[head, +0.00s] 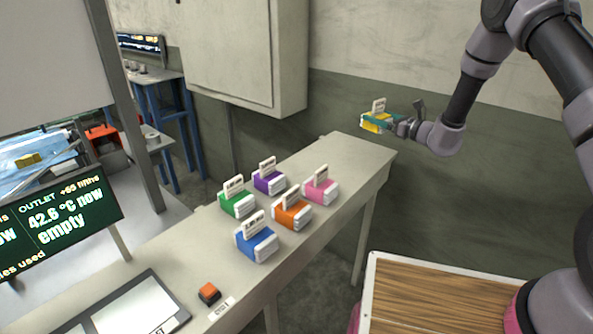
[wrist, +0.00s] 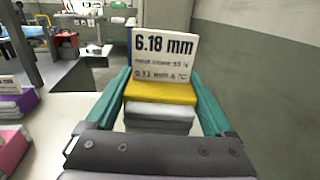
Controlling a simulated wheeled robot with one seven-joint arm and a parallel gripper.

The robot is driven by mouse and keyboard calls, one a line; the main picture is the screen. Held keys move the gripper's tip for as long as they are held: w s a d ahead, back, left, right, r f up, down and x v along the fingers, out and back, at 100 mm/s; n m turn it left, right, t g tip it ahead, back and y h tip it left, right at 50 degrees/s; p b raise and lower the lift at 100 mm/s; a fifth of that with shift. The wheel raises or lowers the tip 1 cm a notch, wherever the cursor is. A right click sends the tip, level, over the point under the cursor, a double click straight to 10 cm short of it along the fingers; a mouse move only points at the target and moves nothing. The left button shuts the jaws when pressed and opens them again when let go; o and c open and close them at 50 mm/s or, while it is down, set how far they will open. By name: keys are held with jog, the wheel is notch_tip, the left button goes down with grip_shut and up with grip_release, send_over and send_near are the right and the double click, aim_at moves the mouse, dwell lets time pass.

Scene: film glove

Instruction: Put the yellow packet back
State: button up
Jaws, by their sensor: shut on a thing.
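The yellow packet (head: 375,125) is held up by my gripper (head: 378,120) above the far end of the bench (head: 352,152). In the wrist view the packet (wrist: 160,92) sits between the two teal fingers (wrist: 160,100), with a white lower part facing me. A white card reading "6.18 mm" (wrist: 165,55) stands upright on it; its smaller lines are blurred. My gripper is shut on the packet. In the head view the packet is apart from the bench top, though its exact height is hard to tell.
On the bench stand green (head: 236,203), purple (head: 268,182), pink (head: 320,190), orange (head: 291,213) and blue (head: 256,243) packets with cards. An orange button (head: 209,293) is nearer. A wall cabinet (head: 245,55) hangs behind. The bench's far end is clear. A wooden-topped surface (head: 440,300) stands front right.

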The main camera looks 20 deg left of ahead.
jog(key=s+a+f+n+g, duration=0.1)
jog(key=s+a+n+g, duration=0.3)
jog(key=a+g, duration=0.3)
jog(key=s+a+f+n+g+y, duration=0.1)
jog(key=s+a+f+n+g, duration=0.25)
jog(key=a, duration=0.55)
jog(key=s+a+n+g, duration=0.3)
jog(key=s+a+g, duration=0.3)
jog(key=a, duration=0.3)
jog(key=shift+n, duration=0.25)
jog(key=f, duration=0.4)
jog(key=shift+w+d+f, duration=0.1)
jog(key=shift+w+d, duration=0.05)
jog(key=shift+w, duration=0.05)
jog(key=shift+f, duration=2.3)
jog(key=shift+f, duration=0.25)
